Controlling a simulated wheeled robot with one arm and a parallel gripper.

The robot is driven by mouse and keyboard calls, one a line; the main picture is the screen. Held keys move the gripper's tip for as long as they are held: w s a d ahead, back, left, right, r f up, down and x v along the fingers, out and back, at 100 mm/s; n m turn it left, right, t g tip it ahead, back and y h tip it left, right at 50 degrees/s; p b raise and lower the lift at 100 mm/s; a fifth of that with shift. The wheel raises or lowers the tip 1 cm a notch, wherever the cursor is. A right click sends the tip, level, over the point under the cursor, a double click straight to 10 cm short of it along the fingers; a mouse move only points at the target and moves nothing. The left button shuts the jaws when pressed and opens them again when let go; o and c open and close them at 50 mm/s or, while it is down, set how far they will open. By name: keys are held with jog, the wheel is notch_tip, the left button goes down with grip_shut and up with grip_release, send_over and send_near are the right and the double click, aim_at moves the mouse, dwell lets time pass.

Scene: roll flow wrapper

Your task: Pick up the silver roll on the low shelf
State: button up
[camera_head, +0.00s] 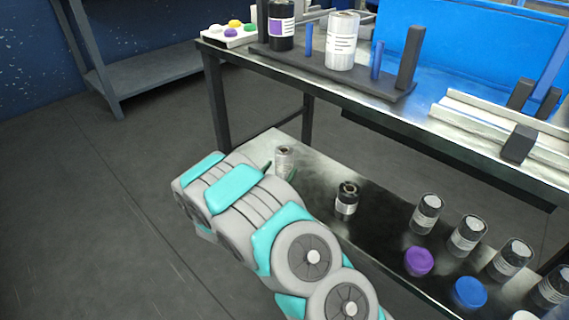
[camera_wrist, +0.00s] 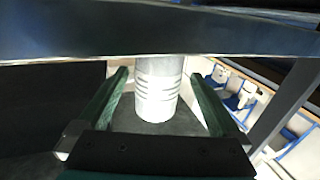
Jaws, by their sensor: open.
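The silver roll (camera_head: 284,158) stands upright on the left part of the low shelf (camera_head: 262,144), with a pale striped label. My gripper (camera_head: 280,171) is at the roll, and my arm hides part of it in the head view. In the wrist view, the silver roll (camera_wrist: 157,92) stands between the two green fingers of my gripper (camera_wrist: 158,74). The fingers are spread, with a visible gap on each side of the roll. The roll's far end is hidden behind a grey bar across the wrist view.
A black roll (camera_head: 346,198) stands on the low shelf to the right. Several dark rolls, a purple disc (camera_head: 418,261) and a blue disc (camera_head: 470,292) are further right. The upper tabletop (camera_head: 350,98) overhangs the shelf. A table leg (camera_head: 216,100) stands left. Floor at left is clear.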

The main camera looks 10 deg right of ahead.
jog(key=shift+x, duration=3.05)
jog(key=shift+s+d, duration=0.1)
grip_shut()
